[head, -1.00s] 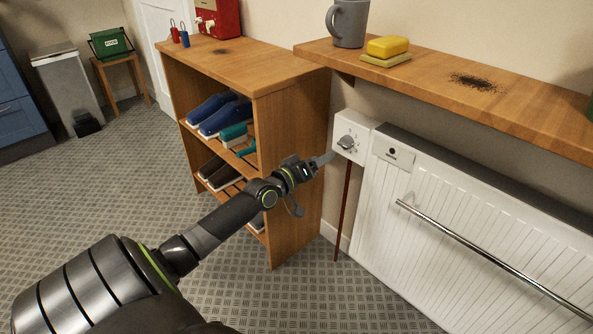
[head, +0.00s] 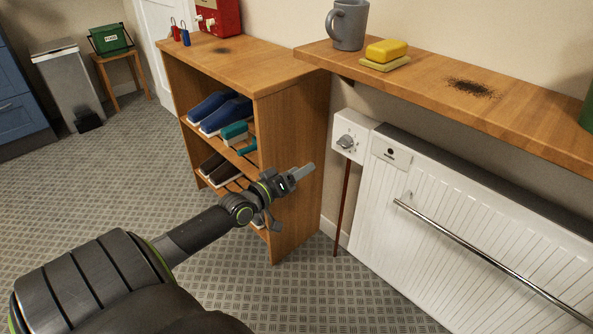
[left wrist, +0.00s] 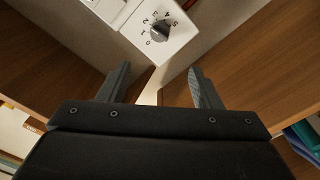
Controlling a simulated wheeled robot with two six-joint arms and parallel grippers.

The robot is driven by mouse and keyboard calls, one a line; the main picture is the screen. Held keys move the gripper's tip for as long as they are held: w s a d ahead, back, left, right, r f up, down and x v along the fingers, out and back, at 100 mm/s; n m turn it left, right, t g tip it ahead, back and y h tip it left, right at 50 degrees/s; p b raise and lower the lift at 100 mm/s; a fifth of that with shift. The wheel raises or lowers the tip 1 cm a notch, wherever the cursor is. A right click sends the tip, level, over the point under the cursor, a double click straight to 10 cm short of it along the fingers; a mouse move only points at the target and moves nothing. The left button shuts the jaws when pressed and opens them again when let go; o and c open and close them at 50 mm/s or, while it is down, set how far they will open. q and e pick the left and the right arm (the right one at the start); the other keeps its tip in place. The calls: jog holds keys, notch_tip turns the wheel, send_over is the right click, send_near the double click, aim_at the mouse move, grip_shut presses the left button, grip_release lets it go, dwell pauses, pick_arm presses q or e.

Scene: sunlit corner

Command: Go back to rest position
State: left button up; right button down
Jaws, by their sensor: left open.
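My left gripper (head: 303,172) is in front of the side panel of the wooden shoe shelf, below and to the left of the white thermostat box. In the left wrist view its two fingers (left wrist: 160,85) stand apart with nothing between them. The white box has a grey dial (head: 346,142), which also shows with its markings in the left wrist view (left wrist: 161,30). The gripper is clear of the dial. My right gripper is in neither view.
A white radiator (head: 440,205) with a chrome rail (head: 480,255) is at right. Above it a wooden wall shelf (head: 530,115) holds a grey mug (head: 348,25) and a yellow sponge (head: 387,50). The shoe shelf (head: 292,130) stands near my left arm. Floor at left is open.

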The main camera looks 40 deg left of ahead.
pick_arm(q)
jog(key=shift+s, duration=0.15)
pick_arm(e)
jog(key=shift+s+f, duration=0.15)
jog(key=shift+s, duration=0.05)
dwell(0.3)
